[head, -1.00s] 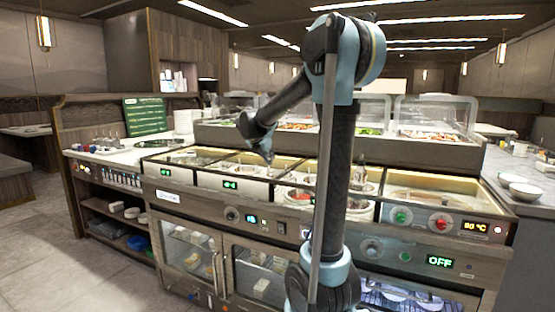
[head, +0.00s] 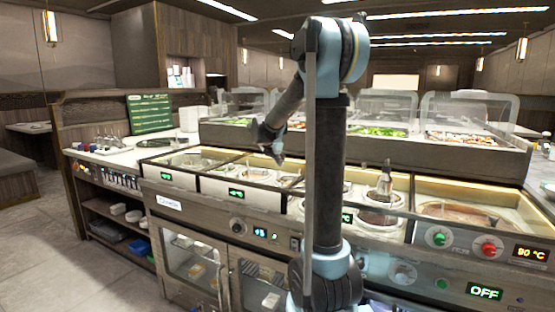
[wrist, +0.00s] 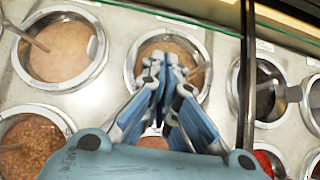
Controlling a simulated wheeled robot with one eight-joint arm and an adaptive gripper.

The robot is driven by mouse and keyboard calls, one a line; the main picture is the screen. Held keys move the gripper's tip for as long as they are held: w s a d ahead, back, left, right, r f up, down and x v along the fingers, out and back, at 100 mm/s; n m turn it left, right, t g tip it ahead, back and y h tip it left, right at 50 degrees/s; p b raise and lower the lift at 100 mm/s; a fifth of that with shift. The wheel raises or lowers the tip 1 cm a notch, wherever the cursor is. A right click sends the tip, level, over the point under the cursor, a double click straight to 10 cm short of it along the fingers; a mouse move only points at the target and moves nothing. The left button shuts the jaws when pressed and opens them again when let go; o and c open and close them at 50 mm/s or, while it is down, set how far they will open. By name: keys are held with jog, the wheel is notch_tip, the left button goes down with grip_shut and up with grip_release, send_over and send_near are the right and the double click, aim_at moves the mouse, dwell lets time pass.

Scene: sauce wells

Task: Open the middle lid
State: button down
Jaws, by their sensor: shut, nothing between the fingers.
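My gripper (head: 277,155) is shut and empty, hanging above the sauce wells (head: 258,174) on the counter in the head view. In the wrist view its fingertips (wrist: 172,66) are together over a round well of tan sauce (wrist: 187,48) with a spoon in it. They hide part of that well; whether they touch it I cannot tell. A creamy well (wrist: 62,55) lies to the left and a dark well (wrist: 268,92) to the right. I cannot make out a middle lid for certain in either view; the wells near my gripper look uncovered.
A brown grainy sauce (wrist: 30,150) and a red one (wrist: 265,160) sit nearer the gripper's base. A thin dark bar (wrist: 246,75) crosses the wrist view right of the fingers. Clear food covers (head: 387,105) stand behind the wells. Floor is free at left.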

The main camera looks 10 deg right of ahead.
aim_at(291, 161)
jog(key=w+d+f, duration=0.3)
jog(key=w+d, duration=0.1)
jog(key=w, duration=0.1)
jog(key=shift+w+d+f, duration=0.2)
jog(key=shift+w, duration=0.15)
jog(key=shift+w+d, duration=0.7)
jog(key=shift+w, duration=0.25)
jog(key=shift+w+d, duration=0.65)
jog(key=shift+w, duration=0.25)
jog(key=shift+s+a, duration=0.1)
jog(key=shift+s, duration=0.05)
